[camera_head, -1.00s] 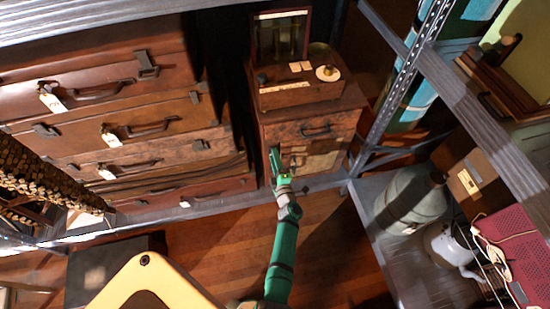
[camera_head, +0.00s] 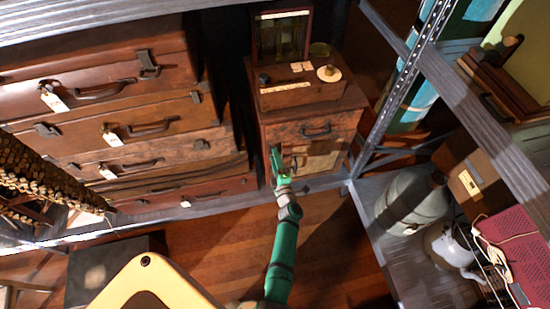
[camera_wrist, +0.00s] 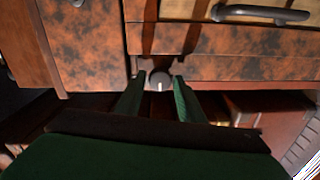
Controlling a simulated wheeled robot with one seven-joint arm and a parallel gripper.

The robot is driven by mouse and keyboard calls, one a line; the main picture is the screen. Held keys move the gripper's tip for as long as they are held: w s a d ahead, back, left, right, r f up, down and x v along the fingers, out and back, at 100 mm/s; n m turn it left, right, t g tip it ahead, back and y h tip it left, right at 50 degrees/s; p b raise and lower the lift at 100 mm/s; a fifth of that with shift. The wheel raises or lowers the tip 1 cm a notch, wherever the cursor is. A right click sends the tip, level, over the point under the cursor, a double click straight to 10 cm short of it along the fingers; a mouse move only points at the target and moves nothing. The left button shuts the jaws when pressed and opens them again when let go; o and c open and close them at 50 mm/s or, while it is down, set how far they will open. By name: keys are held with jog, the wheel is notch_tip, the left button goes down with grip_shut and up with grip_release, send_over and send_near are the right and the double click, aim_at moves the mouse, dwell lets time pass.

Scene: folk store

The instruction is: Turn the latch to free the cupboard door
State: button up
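The wooden cabinet (camera_head: 354,119) stands at the back. Its cupboard door (camera_head: 318,163), with a light panel, is shut below the upper drawer (camera_head: 308,134). The door's light panel (camera_wrist: 185,9) and dark handle (camera_wrist: 262,13) show at the top of the wrist view. The latch (camera_wrist: 160,80) is a small round grey knob with a pale line upright in the picture. My gripper (camera_wrist: 160,92) is open, one finger on each side of the knob, with narrow gaps showing. In the head view my gripper (camera_head: 275,158) is at the cabinet's left front edge and hides the latch.
Stacked brown suitcases (camera_head: 170,125) stand close left of the cabinet. A wooden box (camera_head: 300,92) sits on its top. A metal shelf post (camera_head: 405,90) rises at right, beside a shelf with a grey canister (camera_head: 412,200). The floor (camera_head: 325,235) before the cabinet is clear.

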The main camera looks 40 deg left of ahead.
jog(key=v, duration=1)
jog(key=shift+s+d, duration=0.25)
jog(key=shift+d, duration=0.05)
dwell(0.4)
jog(key=s+d+r+m+t+h, duration=0.2)
jog(key=s+d+r+m+h, duration=0.4)
jog(key=s+d+r+m, duration=0.5)
jog(key=s+d+r+m+t+h, duration=0.2)
jog(key=s+d+r+m+h, duration=0.5)
jog(key=s+d+r+m, duration=0.4)
jog(key=s+d+m, duration=0.4)
jog(key=s+d, duration=0.2)
jog(key=s, duration=0.2)
jog(key=shift+d, duration=0.3)
jog(key=shift+s, duration=0.1)
jog(key=shift+c, duration=0.3)
jog(key=shift+c, duration=0.6)
